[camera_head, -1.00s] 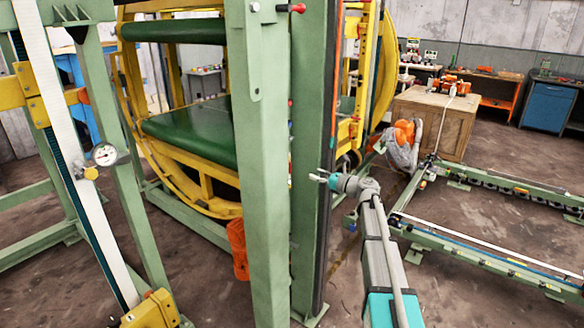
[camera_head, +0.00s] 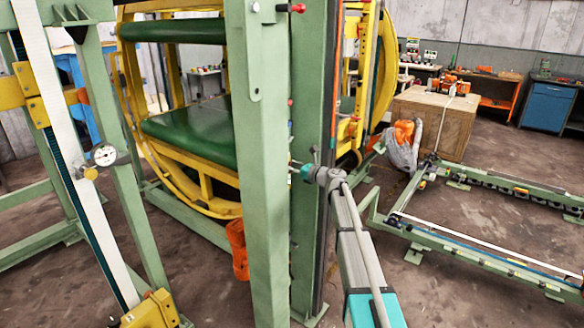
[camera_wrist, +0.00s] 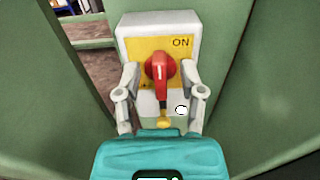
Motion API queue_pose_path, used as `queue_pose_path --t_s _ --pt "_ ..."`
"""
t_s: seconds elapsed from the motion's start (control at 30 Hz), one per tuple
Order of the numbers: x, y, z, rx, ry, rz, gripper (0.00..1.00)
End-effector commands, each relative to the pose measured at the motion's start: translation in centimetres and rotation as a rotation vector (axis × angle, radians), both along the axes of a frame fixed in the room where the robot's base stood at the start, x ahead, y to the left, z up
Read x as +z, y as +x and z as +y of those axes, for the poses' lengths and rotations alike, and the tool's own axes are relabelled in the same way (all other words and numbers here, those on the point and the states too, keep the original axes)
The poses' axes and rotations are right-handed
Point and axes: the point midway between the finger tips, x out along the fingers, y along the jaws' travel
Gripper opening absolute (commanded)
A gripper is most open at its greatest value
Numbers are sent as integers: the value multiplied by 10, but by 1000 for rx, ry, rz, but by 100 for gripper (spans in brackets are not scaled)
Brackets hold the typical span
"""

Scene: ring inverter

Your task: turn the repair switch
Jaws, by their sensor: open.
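The repair switch is a red rotary knob (camera_wrist: 160,68) on a yellow plate marked ON, set on a white box (camera_wrist: 158,30) in the wrist view. The knob stands about upright, with a dark stem and a brass-coloured piece hanging below it. My gripper (camera_wrist: 160,98) is open, with one finger on each side of the knob's lower part. I cannot tell whether the fingers touch it. In the head view my gripper (camera_head: 297,166) reaches behind the green post (camera_head: 265,180), and the switch is hidden there.
Green steel walls (camera_wrist: 245,90) stand close on both sides of the switch box. A yellow ring frame (camera_head: 215,207) with green pads stands behind the posts. Green floor rails (camera_head: 480,258) and a wooden crate (camera_head: 430,120) are to the right.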

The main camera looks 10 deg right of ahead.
Motion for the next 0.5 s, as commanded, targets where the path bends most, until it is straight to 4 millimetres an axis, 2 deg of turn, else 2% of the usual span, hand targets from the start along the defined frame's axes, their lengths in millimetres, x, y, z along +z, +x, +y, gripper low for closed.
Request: queue_pose_path --t_s 0.27,0.5 --pt "0 0 0 0 0 0 50" --pt "0 0 0 0 0 0 5"
